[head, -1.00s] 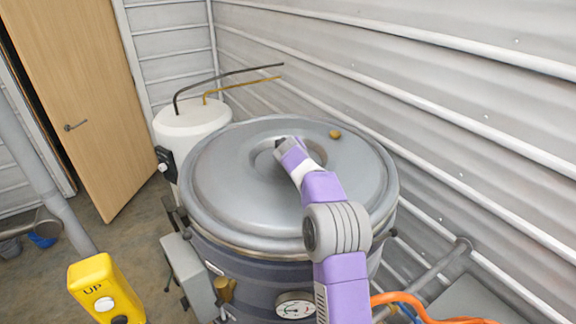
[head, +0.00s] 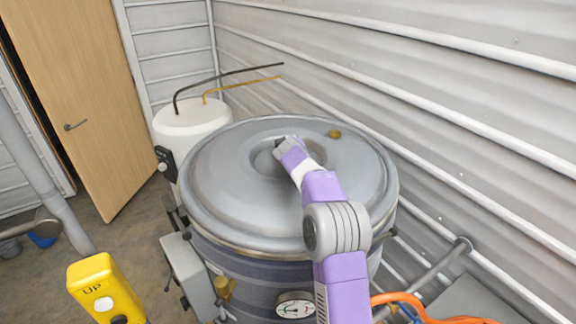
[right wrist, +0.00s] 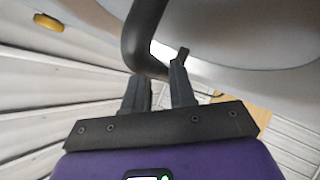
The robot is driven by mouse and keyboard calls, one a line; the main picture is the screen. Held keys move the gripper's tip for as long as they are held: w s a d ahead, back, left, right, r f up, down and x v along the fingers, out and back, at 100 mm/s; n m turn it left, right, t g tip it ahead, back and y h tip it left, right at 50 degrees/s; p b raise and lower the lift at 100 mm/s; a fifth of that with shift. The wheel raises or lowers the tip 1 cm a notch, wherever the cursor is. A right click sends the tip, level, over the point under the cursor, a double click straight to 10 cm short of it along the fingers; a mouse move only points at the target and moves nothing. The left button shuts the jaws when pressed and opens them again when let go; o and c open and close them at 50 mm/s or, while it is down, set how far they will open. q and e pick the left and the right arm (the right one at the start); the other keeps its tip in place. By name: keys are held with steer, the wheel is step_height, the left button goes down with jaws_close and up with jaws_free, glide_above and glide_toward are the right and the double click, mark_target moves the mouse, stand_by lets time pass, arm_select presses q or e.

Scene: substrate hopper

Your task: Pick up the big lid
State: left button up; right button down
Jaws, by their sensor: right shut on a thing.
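The big lid (head: 230,200) is a round grey metal cover lying on the large dark grey hopper (head: 262,272) in the head view. My right gripper (head: 281,147) reaches over the lid to its recessed centre. In the right wrist view, the lid (right wrist: 235,25) fills the top, and its dark curved handle (right wrist: 138,45) passes at the fingertips. My right gripper (right wrist: 162,78) is shut on the handle there. In the head view my own wrist mostly hides the handle. My left gripper is not in view.
A yellow UP button box (head: 103,290) hangs at the lower left. A white tank (head: 190,122) with two thin pipes stands behind the hopper. A corrugated wall (head: 430,110) runs close along the right. A wooden door (head: 75,90) and open floor are at the left.

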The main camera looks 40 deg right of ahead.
steer(key=shift+f, duration=0.1)
stand_by(0.3)
steer(key=shift+w+r, duration=0.15)
steer(key=shift+r, duration=0.7)
step_height(320, 180, up, 17)
steer(key=p, duration=0.4)
